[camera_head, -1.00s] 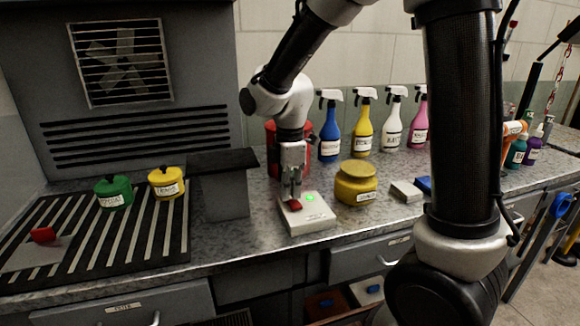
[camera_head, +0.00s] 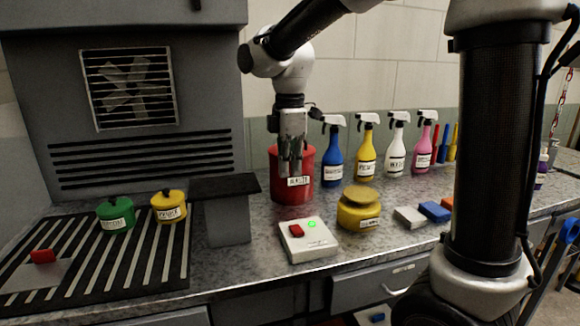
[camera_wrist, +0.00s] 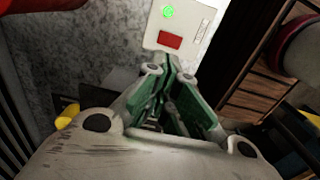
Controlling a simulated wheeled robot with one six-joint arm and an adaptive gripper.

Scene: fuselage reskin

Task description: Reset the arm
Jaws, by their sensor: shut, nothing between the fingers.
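My gripper (camera_head: 290,168) is shut and empty. It hangs pointing down in front of the red canister (camera_head: 306,190), above and apart from the white switch box (camera_head: 308,243). The box lies on the counter with a red button (camera_head: 296,231) and a lit green light (camera_head: 312,224). In the wrist view my gripper's fingers (camera_wrist: 167,85) point toward the white box (camera_wrist: 197,28), whose red button (camera_wrist: 170,39) and green light (camera_wrist: 168,12) both show.
A yellow jar (camera_head: 358,212) stands right of the box, and a grey block (camera_head: 226,215) stands to its left. Several spray bottles (camera_head: 366,150) line the back. Green (camera_head: 115,214) and yellow (camera_head: 167,207) pots sit on the slatted grate (camera_head: 140,265) at left.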

